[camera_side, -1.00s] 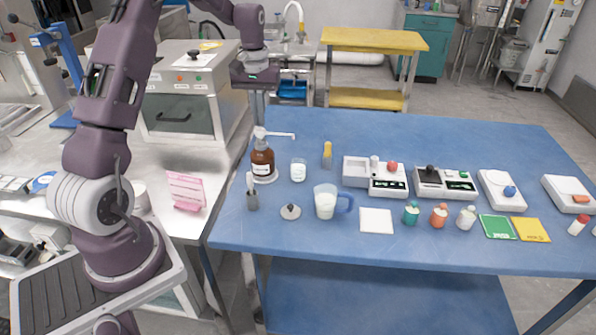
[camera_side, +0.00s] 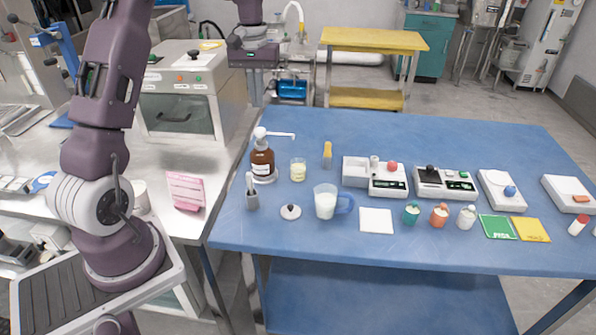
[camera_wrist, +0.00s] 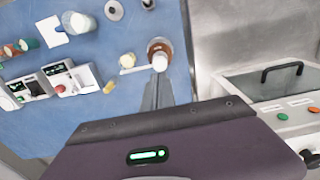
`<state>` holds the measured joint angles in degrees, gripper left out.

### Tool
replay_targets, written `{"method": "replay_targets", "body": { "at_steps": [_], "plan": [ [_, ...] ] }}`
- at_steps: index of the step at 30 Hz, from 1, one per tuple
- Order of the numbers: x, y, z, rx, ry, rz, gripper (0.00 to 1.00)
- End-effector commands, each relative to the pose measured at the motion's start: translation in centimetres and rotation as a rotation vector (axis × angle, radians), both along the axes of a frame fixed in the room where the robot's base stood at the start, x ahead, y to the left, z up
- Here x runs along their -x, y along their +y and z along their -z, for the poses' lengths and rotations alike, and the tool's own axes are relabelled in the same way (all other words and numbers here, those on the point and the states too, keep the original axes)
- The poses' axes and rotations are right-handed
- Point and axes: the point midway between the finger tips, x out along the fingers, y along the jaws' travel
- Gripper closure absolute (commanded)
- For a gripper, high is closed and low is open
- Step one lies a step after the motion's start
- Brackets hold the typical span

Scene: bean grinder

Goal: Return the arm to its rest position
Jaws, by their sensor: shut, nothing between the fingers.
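My gripper (camera_side: 257,98) is raised above the back left of the blue table, behind the brown pump bottle (camera_side: 262,158) in the side view. Its fingers point down, shut and empty. In the wrist view the shut fingers (camera_wrist: 158,80) reach up the picture toward the pump bottle (camera_wrist: 159,47); whether they are apart from it in depth is hard to tell there. The side view shows my gripper clear above the bottle's height. My arm is bent, with its upper part leaving the top of the side view.
A small glass (camera_side: 298,170) with pale yellow contents and a handled jug (camera_side: 326,203) stand near the bottle. A metal oven-like box (camera_side: 182,108) stands left of my gripper. Several devices and small bottles line the blue table (camera_side: 420,245). The air above it is clear.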

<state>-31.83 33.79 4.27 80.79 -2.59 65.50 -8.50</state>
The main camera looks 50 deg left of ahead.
Motion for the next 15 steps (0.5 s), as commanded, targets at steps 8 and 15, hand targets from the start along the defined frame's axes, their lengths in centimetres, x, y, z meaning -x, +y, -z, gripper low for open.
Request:
{"method": "replay_targets", "body": {
  "at_steps": [8, 15],
  "plan": [
    [0.0, 0.0, -1.1, 0.000, 0.000, -0.001, 1.00],
    [0.6, -2.7, -3.5, -0.015, -0.035, 0.053, 1.00]
  ]
}}
